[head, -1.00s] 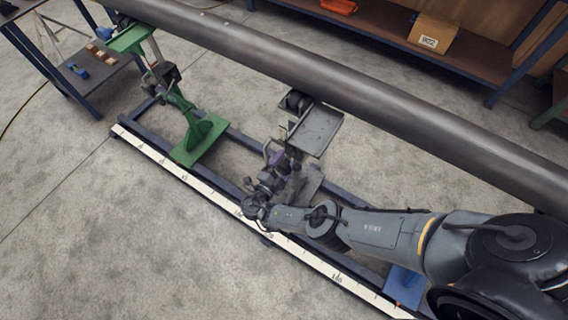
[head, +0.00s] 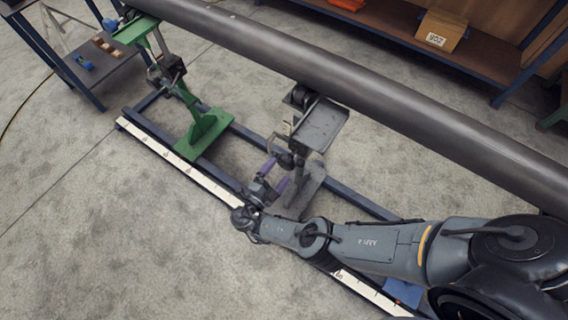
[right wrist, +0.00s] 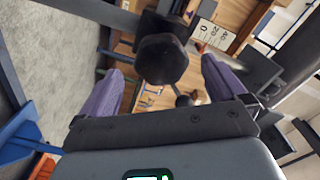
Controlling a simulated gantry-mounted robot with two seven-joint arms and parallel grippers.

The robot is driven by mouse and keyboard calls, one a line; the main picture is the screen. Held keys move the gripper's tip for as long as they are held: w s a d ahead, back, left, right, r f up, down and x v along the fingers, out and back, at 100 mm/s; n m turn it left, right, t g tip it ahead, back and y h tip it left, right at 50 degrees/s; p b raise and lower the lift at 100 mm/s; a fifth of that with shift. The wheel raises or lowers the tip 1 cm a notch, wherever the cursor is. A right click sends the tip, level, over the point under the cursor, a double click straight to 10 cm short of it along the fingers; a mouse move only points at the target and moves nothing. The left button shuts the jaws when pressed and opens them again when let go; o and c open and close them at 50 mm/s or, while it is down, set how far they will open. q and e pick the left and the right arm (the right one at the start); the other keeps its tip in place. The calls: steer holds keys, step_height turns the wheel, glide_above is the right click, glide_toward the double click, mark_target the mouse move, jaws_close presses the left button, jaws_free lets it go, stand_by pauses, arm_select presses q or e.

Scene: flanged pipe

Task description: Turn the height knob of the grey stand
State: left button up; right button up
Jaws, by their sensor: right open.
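The grey stand (head: 322,126) stands on the rail below the pipe, with a flat tray near its top and a base (head: 302,195) on the rail. My right gripper (head: 276,174) is beside the stand's post, its purple fingers apart and pointing towards it. In the right wrist view a dark faceted knob (right wrist: 162,58) shows ahead, in line with the gap between the open fingers. The fingers do not visibly touch it, and its exact depth is hard to tell. My left gripper is not in view.
The long dark pipe (head: 400,95) runs across above the stands. A green stand (head: 203,130) is to the left on the same rail, which carries a white scale strip (head: 180,165). A cardboard box (head: 441,31) sits on the back shelf. Floor in front is clear.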

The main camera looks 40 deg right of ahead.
steer(key=v, duration=0.4)
steer(key=shift+a, duration=0.15)
